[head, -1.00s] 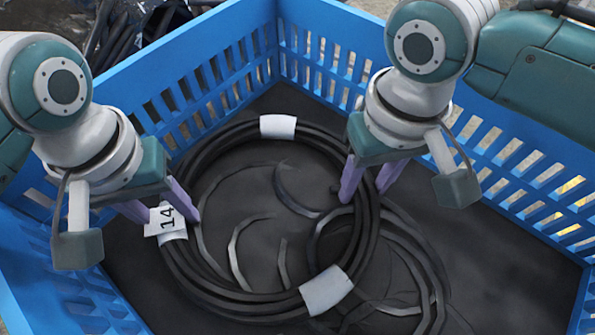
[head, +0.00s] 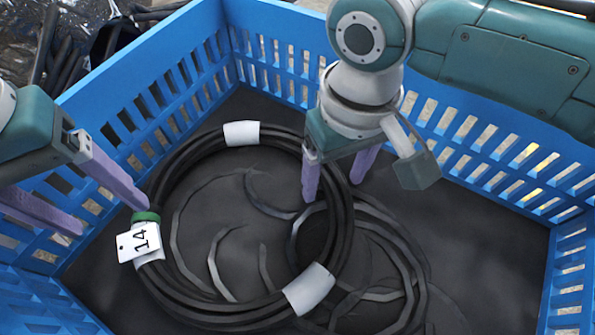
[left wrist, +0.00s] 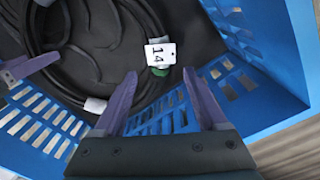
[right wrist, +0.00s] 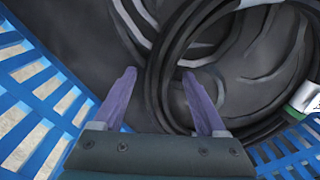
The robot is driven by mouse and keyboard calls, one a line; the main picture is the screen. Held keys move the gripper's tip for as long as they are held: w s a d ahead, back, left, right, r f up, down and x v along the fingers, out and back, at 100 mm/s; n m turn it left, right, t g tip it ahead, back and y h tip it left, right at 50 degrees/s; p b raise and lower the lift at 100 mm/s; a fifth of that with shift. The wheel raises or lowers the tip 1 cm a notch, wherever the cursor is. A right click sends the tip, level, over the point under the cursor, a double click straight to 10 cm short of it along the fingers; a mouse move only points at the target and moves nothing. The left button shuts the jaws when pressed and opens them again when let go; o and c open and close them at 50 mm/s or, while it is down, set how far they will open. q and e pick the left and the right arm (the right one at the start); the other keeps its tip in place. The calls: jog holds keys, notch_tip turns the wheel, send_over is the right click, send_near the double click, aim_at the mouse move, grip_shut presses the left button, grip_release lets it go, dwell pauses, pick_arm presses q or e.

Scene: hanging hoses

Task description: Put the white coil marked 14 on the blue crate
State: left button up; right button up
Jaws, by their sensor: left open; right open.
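The coil marked 14 (head: 168,285) is a black hose loop with white bands, not white all over. It lies on the dark floor inside the blue crate (head: 180,60). Its white tag (head: 138,242) hangs by a green band at the loop's left; the tag also shows in the left wrist view (left wrist: 160,54). My left gripper (head: 112,218) is open and empty, beside the loop's left edge near the tag. My right gripper (head: 333,190) is open at the loop's right side; in the right wrist view the hose passes between its fingertips (right wrist: 158,74).
A second dark hose loop (head: 415,265) lies partly under the coil at right. Slotted crate walls rise close around both grippers. Bare crate floor (head: 490,260) is free at the right. Dark hoses (head: 65,65) lie outside at upper left.

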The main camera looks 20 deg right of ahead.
jog(key=shift+r, duration=0.15)
pick_arm(q)
notch_tip(320, 180, up, 3)
jog(key=shift+r, duration=0.15)
pick_arm(e)
notch_tip(320, 180, up, 12)
jog(key=shift+d, duration=0.25)
dwell(0.3)
